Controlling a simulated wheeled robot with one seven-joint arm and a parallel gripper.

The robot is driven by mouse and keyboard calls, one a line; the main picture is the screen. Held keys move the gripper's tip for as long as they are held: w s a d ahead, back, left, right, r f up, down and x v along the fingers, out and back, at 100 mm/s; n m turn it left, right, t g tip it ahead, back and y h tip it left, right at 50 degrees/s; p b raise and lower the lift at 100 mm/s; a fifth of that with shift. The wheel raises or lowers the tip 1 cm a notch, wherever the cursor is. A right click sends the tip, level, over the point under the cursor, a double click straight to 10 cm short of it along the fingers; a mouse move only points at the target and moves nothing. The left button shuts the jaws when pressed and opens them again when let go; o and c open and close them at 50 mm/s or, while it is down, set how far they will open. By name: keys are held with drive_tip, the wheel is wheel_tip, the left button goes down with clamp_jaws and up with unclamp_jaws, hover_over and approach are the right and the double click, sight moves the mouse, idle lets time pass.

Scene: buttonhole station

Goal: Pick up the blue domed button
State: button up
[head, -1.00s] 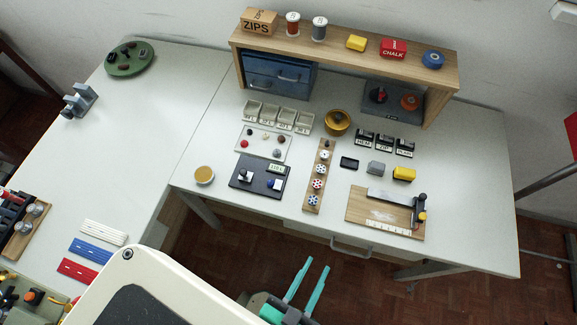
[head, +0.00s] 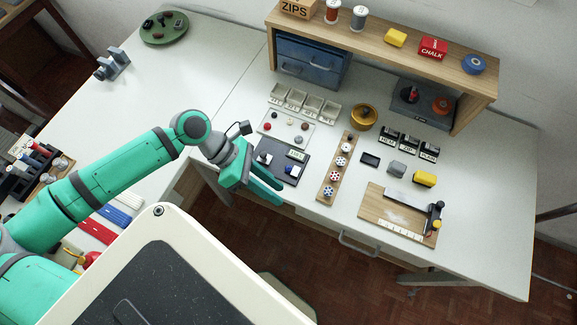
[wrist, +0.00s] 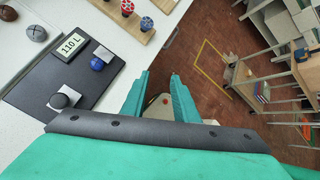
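The blue domed button (head: 288,169) is on the black mat (head: 268,153), beside a small white block (head: 295,171) and a label display (head: 297,155). In the wrist view, the blue domed button (wrist: 97,64) sits on the black mat (wrist: 40,85), left of my fingers. My gripper (head: 281,194) is at the front edge of the table, just in front of the mat. In the wrist view, the two fingers of my gripper (wrist: 160,76) are apart with nothing between them. The fingers are to the right of the button and not touching it.
A dark domed button on a white block (wrist: 65,98) is on the same mat. A wooden strip with several patterned buttons (head: 333,170) lies to the right. A white tray of buttons (head: 288,128) is behind the mat. Beyond the table's front edge is open floor.

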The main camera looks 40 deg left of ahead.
sight(287, 167)
drive_tip(key=w+a+r+m+g+y, duration=0.1)
drive_tip(key=w+a+r+m+y, duration=0.4)
drive_tip(key=w+a, duration=0.3)
drive_tip(key=shift+m+h, duration=0.3)
drive_tip(key=shift+m, duration=0.3)
drive_tip(key=x, duration=0.4)
drive_tip(key=shift+w+d+f, duration=0.25)
drive_tip(key=shift+d+f, duration=0.05)
drive_tip(key=shift+x, duration=3)
drive_tip(key=shift+c, duration=0.3)
drive_tip(key=shift+s, duration=0.1)
clamp_jaws()
